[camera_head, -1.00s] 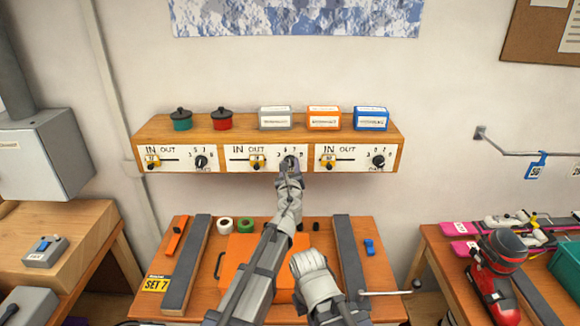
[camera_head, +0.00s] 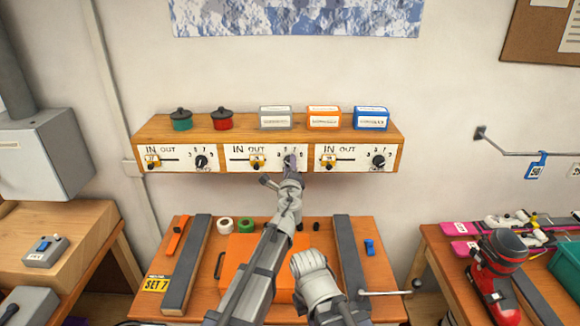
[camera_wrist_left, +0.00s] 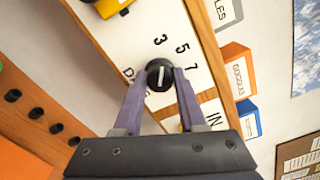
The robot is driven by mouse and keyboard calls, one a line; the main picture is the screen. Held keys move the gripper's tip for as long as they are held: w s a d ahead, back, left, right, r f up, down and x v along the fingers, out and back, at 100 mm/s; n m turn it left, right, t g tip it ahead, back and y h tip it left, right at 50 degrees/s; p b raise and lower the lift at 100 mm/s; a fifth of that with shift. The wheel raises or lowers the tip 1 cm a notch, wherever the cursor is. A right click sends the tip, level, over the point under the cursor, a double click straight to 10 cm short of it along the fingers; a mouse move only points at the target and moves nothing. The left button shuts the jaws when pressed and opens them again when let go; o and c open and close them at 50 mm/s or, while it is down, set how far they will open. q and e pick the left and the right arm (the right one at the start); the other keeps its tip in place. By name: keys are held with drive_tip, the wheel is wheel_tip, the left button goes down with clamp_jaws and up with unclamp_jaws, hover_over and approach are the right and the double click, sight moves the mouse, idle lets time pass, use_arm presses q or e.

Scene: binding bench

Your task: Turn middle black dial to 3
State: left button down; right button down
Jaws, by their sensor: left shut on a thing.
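The middle panel (camera_head: 237,164) on the wooden shelf front carries a yellow slider and a black dial. My left gripper (camera_head: 290,165) is at this dial and mostly hides it in the head view. In the left wrist view the purple fingers are shut on the black dial (camera_wrist_left: 160,75), one on each side. The dial's white line points roughly at the printed 3 (camera_wrist_left: 160,41); 5 and 7 lie further round to the right.
Matching panels with black dials sit to the left (camera_head: 201,162) and right (camera_head: 378,161). Two lidded pots and three small boxes stand on the shelf (camera_head: 248,124). An orange case (camera_head: 237,262) lies on the bench below.

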use_arm(q)
drive_tip(key=shift+n, duration=0.6)
drive_tip(key=shift+s, duration=0.1)
drive_tip(key=shift+c, duration=2.4)
unclamp_jaws()
drive_tip(key=s, duration=0.7)
drive_tip(key=shift+s, duration=0.35)
use_arm(e)
drive_tip(key=shift+s+d, duration=0.65)
drive_tip(key=shift+s, duration=0.2)
